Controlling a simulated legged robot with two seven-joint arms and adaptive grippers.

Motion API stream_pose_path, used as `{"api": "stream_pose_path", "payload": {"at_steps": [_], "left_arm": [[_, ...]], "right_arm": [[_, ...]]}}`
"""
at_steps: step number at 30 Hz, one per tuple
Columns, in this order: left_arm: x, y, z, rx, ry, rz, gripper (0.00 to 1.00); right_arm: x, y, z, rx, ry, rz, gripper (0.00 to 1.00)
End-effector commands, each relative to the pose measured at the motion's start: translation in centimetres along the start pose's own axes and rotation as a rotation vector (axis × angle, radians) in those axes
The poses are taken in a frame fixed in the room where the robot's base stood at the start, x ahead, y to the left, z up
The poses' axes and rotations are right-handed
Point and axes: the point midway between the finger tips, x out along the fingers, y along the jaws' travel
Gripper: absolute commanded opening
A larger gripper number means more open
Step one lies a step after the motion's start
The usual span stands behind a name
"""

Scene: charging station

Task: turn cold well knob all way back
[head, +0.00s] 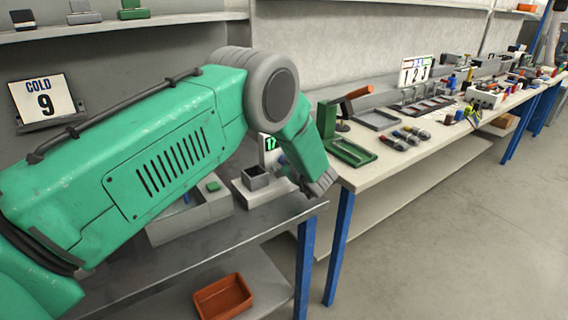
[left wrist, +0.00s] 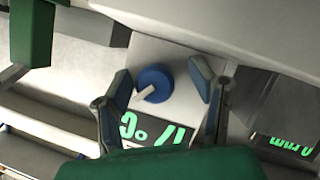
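In the left wrist view a round blue knob (left wrist: 157,78) with a white pointer sits on a pale panel. The pointer slants to the lower left of the picture. Beside it a dark display (left wrist: 155,134) shows green upside-down characters, seemingly 17 °C. My left gripper (left wrist: 162,76) is open, one finger on each side of the knob, with visible gaps. In the head view, the pale unit (head: 270,194) with a dark square block (head: 256,178) and green display (head: 270,143) stands beyond my arm; my wrist partly covers it, and the knob cannot be made out. My right gripper is out of view.
A COLD 9 sign (head: 43,100) is at the left. A grey box (head: 217,208) stands beside the unit; an orange bin (head: 223,297) lies below. A second bench (head: 375,174) holds a green stand (head: 345,152) and tools. Another display (left wrist: 288,146) shows at right in the wrist view.

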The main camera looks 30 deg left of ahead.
Motion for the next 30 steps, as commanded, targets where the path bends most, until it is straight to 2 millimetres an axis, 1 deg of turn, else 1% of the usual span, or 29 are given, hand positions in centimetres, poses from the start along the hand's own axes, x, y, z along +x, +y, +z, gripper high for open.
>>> {"api": "stream_pose_path", "payload": {"at_steps": [1, 2, 3, 4, 22, 26, 30], "left_arm": [[0.21, -0.21, -0.37, -0.001, 0.012, -0.007, 0.28], [0.2, -0.2, -0.38, -0.001, 0.013, -0.007, 0.17], [0.13, -0.17, -0.38, 0.0, 0.015, -0.008, 0.03], [0.08, -0.16, -0.37, 0.0, 0.016, -0.008, 0.0], [-0.16, -0.21, -0.05, -0.005, 0.007, -0.004, 0.0], [-0.15, -0.29, 0.03, -0.032, 0.007, 0.008, 0.0], [-0.08, -0.47, 0.16, -0.096, 0.004, 0.033, 0.0]], "right_arm": [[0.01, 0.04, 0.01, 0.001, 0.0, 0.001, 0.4], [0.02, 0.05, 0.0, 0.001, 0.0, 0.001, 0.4], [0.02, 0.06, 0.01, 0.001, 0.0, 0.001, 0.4], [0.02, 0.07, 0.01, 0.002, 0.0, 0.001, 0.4], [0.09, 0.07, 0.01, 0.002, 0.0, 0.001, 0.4], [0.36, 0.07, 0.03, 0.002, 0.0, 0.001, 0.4], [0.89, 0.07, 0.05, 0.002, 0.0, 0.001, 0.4]]}}
